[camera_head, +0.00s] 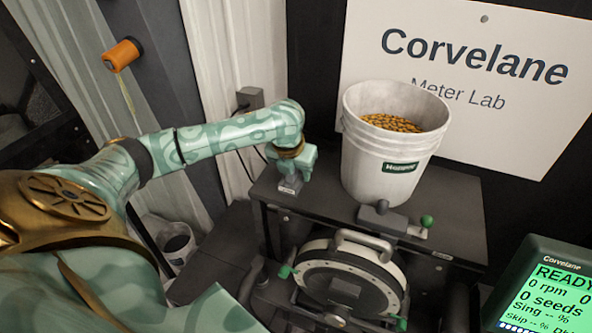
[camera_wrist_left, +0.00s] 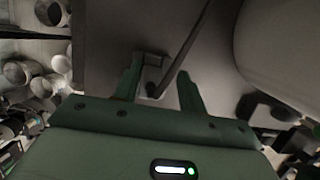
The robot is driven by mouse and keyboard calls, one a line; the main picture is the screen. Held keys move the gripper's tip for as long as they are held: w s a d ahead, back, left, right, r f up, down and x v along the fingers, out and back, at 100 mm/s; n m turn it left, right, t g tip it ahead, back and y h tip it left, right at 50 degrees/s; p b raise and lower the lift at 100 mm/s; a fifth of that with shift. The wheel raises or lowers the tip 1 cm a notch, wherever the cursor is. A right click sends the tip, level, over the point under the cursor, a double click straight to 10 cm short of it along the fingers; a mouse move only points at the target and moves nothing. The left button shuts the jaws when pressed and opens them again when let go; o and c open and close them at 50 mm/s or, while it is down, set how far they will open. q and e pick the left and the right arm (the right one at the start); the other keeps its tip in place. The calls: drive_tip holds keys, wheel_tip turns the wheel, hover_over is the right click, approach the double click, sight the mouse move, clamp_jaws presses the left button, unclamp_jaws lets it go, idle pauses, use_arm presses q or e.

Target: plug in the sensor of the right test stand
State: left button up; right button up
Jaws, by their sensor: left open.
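My left gripper (camera_head: 295,172) is at the left end of the test stand's dark top (camera_head: 448,205), just above a small grey labelled block (camera_head: 289,187). In the left wrist view the two fingers of the gripper (camera_wrist_left: 160,66) are apart. A grey piece (camera_wrist_left: 150,60) and the end of a dark cable or rod (camera_wrist_left: 182,48) show between them. I cannot tell whether this piece is the sensor plug or its socket, or whether a finger touches it. My right gripper is in no view.
A white bucket of orange-brown seeds (camera_head: 385,150) stands right of the gripper. A round metering unit (camera_head: 345,278) sits below the top. A green-screened console (camera_head: 548,290) is at lower right. An orange-handled item (camera_head: 122,54) is at upper left.

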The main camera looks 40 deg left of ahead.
use_arm(q)
drive_tip(key=shift+s+a+f+g, duration=0.15)
drive_tip(key=shift+s+f, duration=0.15)
drive_tip(key=shift+f, duration=0.25)
drive_tip(key=shift+s+d+f+g, duration=0.15)
drive_tip(key=shift+s+f, duration=0.15)
drive_tip(key=shift+f, duration=0.2)
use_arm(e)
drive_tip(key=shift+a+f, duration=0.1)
use_arm(q)
drive_tip(key=shift+a+r, duration=0.1)
drive_tip(key=shift+w+r, duration=0.1)
drive_tip(key=shift+r, duration=0.2)
drive_tip(key=v, duration=0.3)
drive_tip(key=a+p+v, duration=0.1)
drive_tip(key=v, duration=0.1)
drive_tip(key=shift+w+r, duration=0.2)
drive_tip(key=shift+r, duration=0.15)
drive_tip(key=d+p+v, duration=0.1)
drive_tip(key=p+v, duration=0.1)
drive_tip(key=v, duration=0.9)
drive_tip(key=shift+s+r, duration=0.2)
drive_tip(key=shift+r, duration=0.1)
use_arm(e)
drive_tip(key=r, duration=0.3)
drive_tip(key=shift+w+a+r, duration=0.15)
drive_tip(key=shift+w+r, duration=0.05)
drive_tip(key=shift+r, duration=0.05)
use_arm(q)
drive_tip(key=shift+w, duration=0.1)
